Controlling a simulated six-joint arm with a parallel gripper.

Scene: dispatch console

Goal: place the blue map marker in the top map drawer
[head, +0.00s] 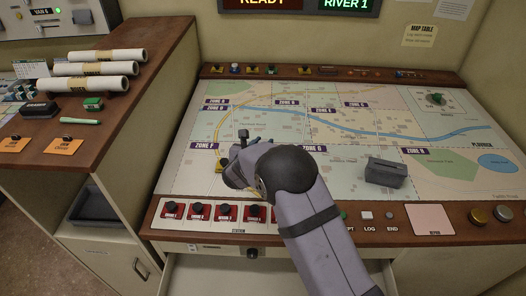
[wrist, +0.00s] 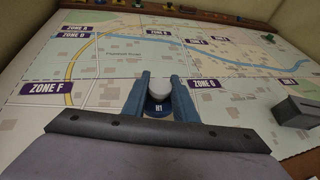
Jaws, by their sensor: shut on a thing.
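My gripper (wrist: 166,95) is shut on a blue map marker (wrist: 158,109) with a white knob and the label H1. It is over the map between the Zone F and Zone G labels; I cannot tell whether the marker touches the map. In the head view my gripper (head: 234,172) is mostly covered by my own wrist, and the held marker is hidden there. Below the console's front edge, a pale drawer (head: 215,278) appears pulled out, partly covered by my arm.
A grey box (head: 385,172) stands on the map's right part. Several small markers (head: 253,70) line the back rail. Red buttons (head: 225,213) run along the front rail. Rolled maps (head: 95,69) lie on the left counter. The map's centre (head: 300,125) is clear.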

